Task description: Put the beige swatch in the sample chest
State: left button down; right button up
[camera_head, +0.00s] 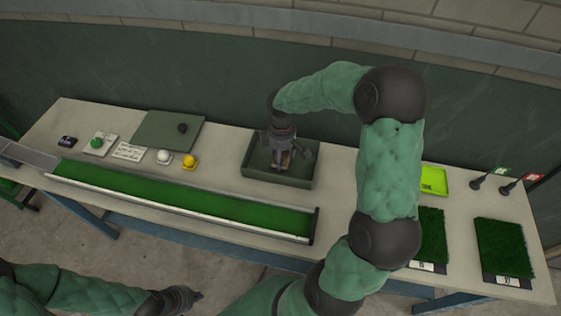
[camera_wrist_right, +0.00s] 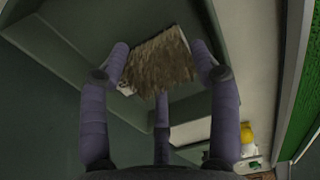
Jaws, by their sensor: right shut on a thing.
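The beige swatch (camera_wrist_right: 158,62) shows in the right wrist view as a brownish-beige, fuzzy square with a pale edge, between my right gripper's fingers. My right gripper (camera_head: 280,162) is shut on it and points down into the dark green open box, the sample chest (camera_head: 272,181). The chest's walls also show around the swatch in the right wrist view (camera_wrist_right: 55,40). In the head view the fingers mostly hide the swatch. I cannot tell whether it touches the chest floor. My left gripper (camera_head: 183,298) is low in the head view, in front of the table; its fingers are too unclear to judge.
A long green turf strip (camera_head: 180,203) lies in front of the chest. A green board (camera_head: 168,131), a white ball (camera_head: 163,158) and a yellow ball (camera_head: 189,162) are to its left. A lime tray (camera_head: 434,180) and turf squares (camera_head: 505,247) are at right, partly behind my right arm.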

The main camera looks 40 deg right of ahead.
jog(key=shift+w+f, duration=0.25)
jog(key=shift+f, duration=0.15)
jog(key=shift+f+b, duration=0.5)
jog(key=shift+f, duration=1.05)
jog(key=shift+f, duration=0.1)
jog(key=o, duration=0.5)
notch_tip(320, 180, up, 12)
jog(key=p, duration=0.3)
